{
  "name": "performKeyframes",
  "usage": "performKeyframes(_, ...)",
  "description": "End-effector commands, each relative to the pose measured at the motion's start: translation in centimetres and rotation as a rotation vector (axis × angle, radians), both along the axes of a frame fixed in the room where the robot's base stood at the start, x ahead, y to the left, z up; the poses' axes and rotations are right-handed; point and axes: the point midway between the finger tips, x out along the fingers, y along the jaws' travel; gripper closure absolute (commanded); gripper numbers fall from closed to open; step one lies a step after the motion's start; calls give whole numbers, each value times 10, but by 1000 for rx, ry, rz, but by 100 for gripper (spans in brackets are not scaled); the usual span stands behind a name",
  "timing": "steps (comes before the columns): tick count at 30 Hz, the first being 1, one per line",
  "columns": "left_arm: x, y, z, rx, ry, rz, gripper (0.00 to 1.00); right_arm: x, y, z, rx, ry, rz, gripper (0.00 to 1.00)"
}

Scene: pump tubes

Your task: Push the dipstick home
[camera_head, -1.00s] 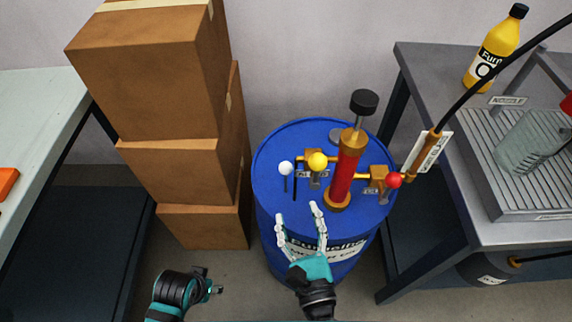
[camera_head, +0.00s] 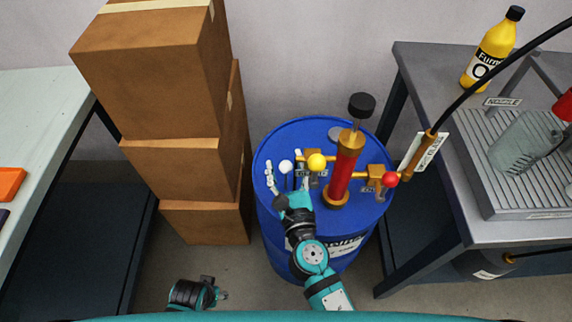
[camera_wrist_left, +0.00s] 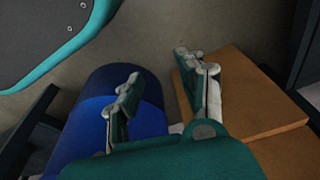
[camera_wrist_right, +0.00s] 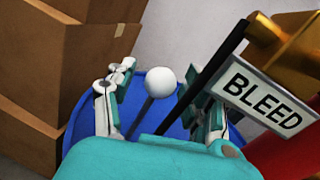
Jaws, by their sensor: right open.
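The dipstick's white ball knob (camera_head: 286,167) stands on a thin dark rod above the blue drum's top. In the right wrist view the knob (camera_wrist_right: 161,81) shows between the fingers of my right gripper (camera_head: 288,178), with gaps on both sides. That gripper is open, and its fingers (camera_wrist_right: 154,90) do not appear to touch the knob. The rod's lower end is hidden behind the gripper's palm. My left gripper (camera_head: 216,294) is low, left of the drum, open and empty in the left wrist view (camera_wrist_left: 160,90).
A dark bar (camera_wrist_right: 205,75) and a BLEED plate (camera_wrist_right: 262,98) sit close to my right gripper's right finger. Yellow (camera_head: 317,161) and red (camera_head: 390,179) knobs and a red pump (camera_head: 342,172) share the blue drum (camera_head: 268,200). Boxes (camera_head: 185,160) stand left; a grey table (camera_head: 420,75) stands right.

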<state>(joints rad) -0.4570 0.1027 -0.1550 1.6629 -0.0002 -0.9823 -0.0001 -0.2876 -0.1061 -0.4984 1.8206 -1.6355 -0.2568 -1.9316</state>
Motion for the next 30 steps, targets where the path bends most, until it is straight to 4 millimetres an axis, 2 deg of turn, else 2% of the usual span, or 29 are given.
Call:
performKeyframes(2, 0, 0, 0, 0, 0, 0, 61, 0, 0, 0, 0, 0, 0, 51)
performKeyframes(13, 0, 0, 0, 0, 0, 0, 61, 0, 0, 0, 0, 0, 0, 100)
performKeyframes(25, 0, 0, -1, 0, 3, 1, 61, -1, 0, -4, -1, 0, 1, 100)
performKeyframes(30, 11, -2, 27, -4, -19, 2, 61, -1, 0, -14, -1, 0, 2, 100)
